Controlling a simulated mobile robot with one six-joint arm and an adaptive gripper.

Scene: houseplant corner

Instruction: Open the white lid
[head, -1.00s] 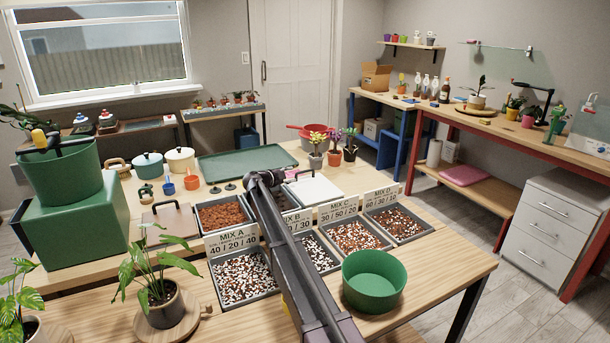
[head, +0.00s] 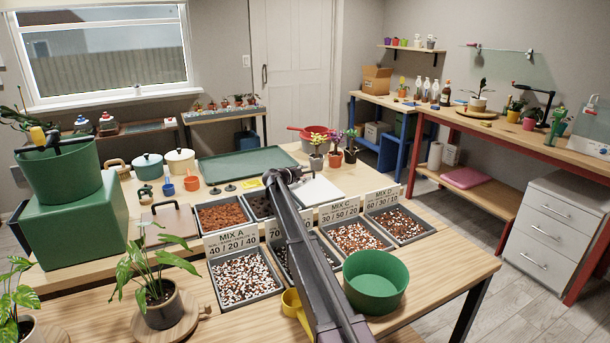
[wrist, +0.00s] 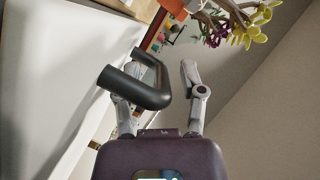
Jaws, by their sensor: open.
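The white lid (head: 322,190) lies flat towards the back of the potting bench, partly covered by my arm in the head view. In the wrist view the lid (wrist: 50,75) fills the left side, and its dark bar handle (wrist: 148,95) stands out from it. My gripper (wrist: 162,66) is open at the handle. One finger is partly behind the handle on the lid side, and the other is apart from it on the right. The handle appears to lie between the fingers, not clamped.
Potted flowers (head: 334,157) stand just behind the lid and show close by in the wrist view. Labelled mix bins (head: 246,279) and a green bowl (head: 375,282) are in front. A green tray (head: 246,164) lies behind left. A yellow scoop (head: 297,312) lies near the front.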

